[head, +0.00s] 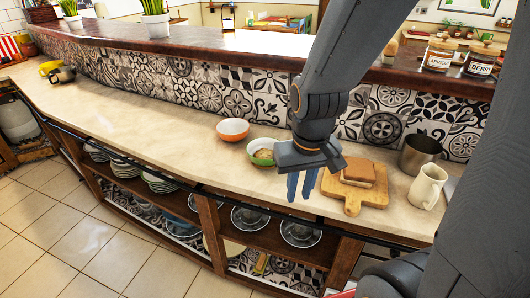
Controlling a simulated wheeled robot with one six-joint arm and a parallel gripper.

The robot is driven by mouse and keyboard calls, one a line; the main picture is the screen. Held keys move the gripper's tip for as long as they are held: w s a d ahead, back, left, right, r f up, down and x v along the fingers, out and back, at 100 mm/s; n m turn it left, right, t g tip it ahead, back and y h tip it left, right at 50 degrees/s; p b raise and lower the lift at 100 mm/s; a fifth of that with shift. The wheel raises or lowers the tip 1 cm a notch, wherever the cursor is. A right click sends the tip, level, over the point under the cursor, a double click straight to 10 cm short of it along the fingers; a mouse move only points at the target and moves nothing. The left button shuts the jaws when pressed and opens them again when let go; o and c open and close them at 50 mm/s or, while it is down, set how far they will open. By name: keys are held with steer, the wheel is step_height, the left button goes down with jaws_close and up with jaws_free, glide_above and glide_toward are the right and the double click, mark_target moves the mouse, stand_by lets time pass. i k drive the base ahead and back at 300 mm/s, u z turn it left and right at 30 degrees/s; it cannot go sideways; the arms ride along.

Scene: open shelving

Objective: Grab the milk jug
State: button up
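The milk jug (428,187) is a cream-coloured pitcher with a handle. It stands upright on the counter at the right, partly close to my arm in the picture. My gripper (300,190) hangs with its blue fingers pointing down near the counter's front edge, to the left of the jug and clear of it. The fingers show a gap between them and hold nothing.
A wooden board (354,203) with a brown-topped block lies between my gripper and the jug. A metal pot (419,152) stands just behind the jug. A green-rimmed bowl (263,152) and an orange bowl (233,130) are to the left. Further left, the counter (150,110) is mostly clear.

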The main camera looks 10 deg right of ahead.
mark_target(425, 191)
steer(key=k, duration=1)
steer(key=u, duration=0.95)
steer(key=i, duration=0.75)
steer(key=z, duration=2.5)
steer(key=i, duration=0.45)
steer(key=z, duration=0.05)
